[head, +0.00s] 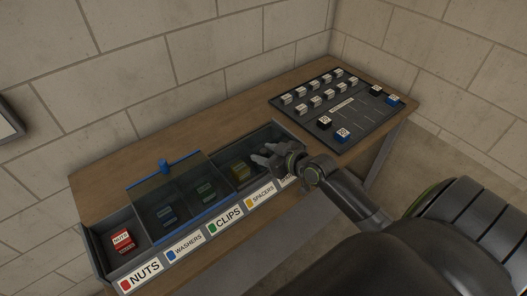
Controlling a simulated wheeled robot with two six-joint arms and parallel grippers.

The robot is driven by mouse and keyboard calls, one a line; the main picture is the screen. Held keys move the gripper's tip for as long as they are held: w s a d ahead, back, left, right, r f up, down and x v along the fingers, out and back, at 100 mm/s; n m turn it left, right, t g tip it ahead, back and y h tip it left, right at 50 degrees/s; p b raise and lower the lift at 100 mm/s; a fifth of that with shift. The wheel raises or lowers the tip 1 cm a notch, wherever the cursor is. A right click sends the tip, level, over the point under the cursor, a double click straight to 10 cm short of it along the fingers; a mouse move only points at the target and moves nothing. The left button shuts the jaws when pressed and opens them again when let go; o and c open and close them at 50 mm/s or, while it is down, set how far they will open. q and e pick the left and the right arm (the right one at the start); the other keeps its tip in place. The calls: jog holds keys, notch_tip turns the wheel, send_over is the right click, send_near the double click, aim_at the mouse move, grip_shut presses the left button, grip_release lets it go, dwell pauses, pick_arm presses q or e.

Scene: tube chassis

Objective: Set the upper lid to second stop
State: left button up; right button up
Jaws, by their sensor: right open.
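A long grey tray (92,240) with labelled compartments lies along the front of the wooden bench. A see-through lid with blue edges (150,180) and a blue knob (163,166) at its back edge lies over the washers and clips compartments. I take it to be the upper lid; I cannot tell a second lid apart clearly. The nuts compartment at the left is uncovered. My right gripper (265,156) is open, above the right part of the tray near the spacers compartment, to the right of the lid and apart from the knob. My left gripper is out of view.
A red nuts box (122,240) sits in the left compartment. My right forearm hides the label at the tray's right end. A dark panel (350,107) with white blocks and black and blue blocks lies at the bench's right. The bench (190,130) behind the tray is clear.

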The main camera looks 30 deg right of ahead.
jog(key=shift+w+a+f, duration=0.1)
jog(key=shift+w+f, duration=0.05)
jog(key=shift+w, duration=0.25)
grip_shut()
